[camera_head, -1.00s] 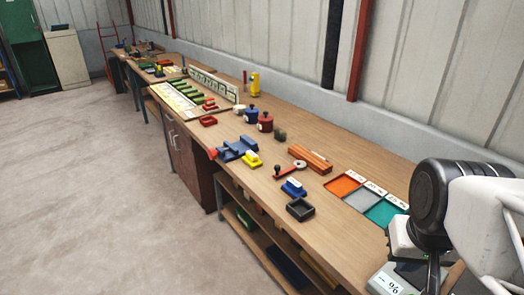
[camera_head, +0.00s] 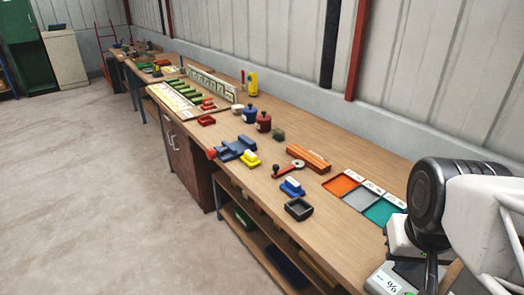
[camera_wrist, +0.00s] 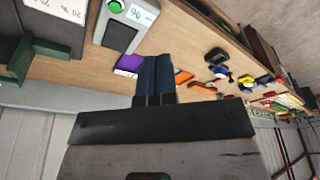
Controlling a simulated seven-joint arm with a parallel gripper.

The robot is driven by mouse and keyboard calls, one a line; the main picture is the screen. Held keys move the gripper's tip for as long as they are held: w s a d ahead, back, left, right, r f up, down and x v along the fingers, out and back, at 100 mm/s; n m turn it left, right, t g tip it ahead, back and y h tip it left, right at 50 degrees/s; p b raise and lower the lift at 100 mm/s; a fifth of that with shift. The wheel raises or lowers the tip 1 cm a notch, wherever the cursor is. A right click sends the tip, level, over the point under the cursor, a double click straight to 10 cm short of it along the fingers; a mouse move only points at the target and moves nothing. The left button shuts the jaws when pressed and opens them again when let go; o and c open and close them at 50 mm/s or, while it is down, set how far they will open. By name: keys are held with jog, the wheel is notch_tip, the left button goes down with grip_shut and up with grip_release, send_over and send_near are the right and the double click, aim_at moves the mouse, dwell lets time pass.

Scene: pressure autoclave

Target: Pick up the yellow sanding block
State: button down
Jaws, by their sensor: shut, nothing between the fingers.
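The yellow sanding block (camera_head: 251,159), with a pale top, lies on the workbench next to a blue fixture (camera_head: 234,149), near the bench's front edge. A similar blue block (camera_head: 292,188) with a pale top lies nearer to me. In the wrist view the yellow block (camera_wrist: 246,80) is small and far off to the right. My gripper (camera_wrist: 154,78) shows in the wrist view with its dark fingers together and empty, well apart from the block. In the head view my arm is at the lower right, and the fingertips cannot be made out.
A black tray (camera_head: 298,209), a red-handled tool (camera_head: 287,170) and orange bars (camera_head: 309,159) lie near the blocks. Orange, grey and teal trays (camera_head: 361,200) and a device with a display (camera_head: 387,281) are closer to my arm. Jars (camera_head: 263,122) stand behind. A wall runs along the back.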

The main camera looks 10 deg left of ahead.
dwell(0.3)
jog(key=c, duration=0.7)
grip_release()
